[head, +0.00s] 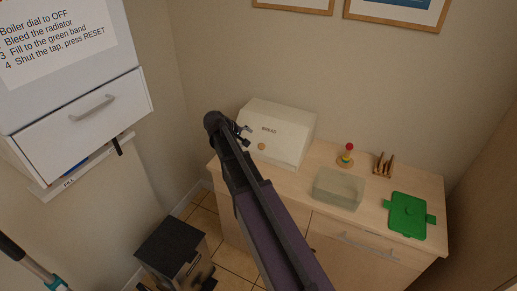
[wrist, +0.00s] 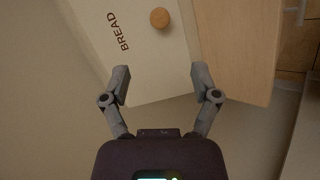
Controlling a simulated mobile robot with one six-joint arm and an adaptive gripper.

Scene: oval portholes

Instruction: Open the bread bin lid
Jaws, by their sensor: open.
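The cream bread bin (head: 279,128) stands at the left end of the wooden counter, marked BREAD, with a round wooden knob (head: 262,146) on its front lid. The lid looks shut. In the wrist view the bin (wrist: 140,62) and its knob (wrist: 160,18) are at the top, beyond the fingertips. My gripper (head: 245,134) is in front of the bin's left side in the head view. In the wrist view my gripper (wrist: 158,78) has its fingers wide apart with nothing between them but the bin's surface behind. I cannot tell whether it touches the bin.
On the counter (head: 301,184) stand a clear container (head: 339,189), a ring stacker (head: 347,156), a small wooden rack (head: 383,165) and a green lid (head: 408,215). A black pedal bin (head: 172,253) is on the floor. A white cabinet (head: 83,113) hangs at left.

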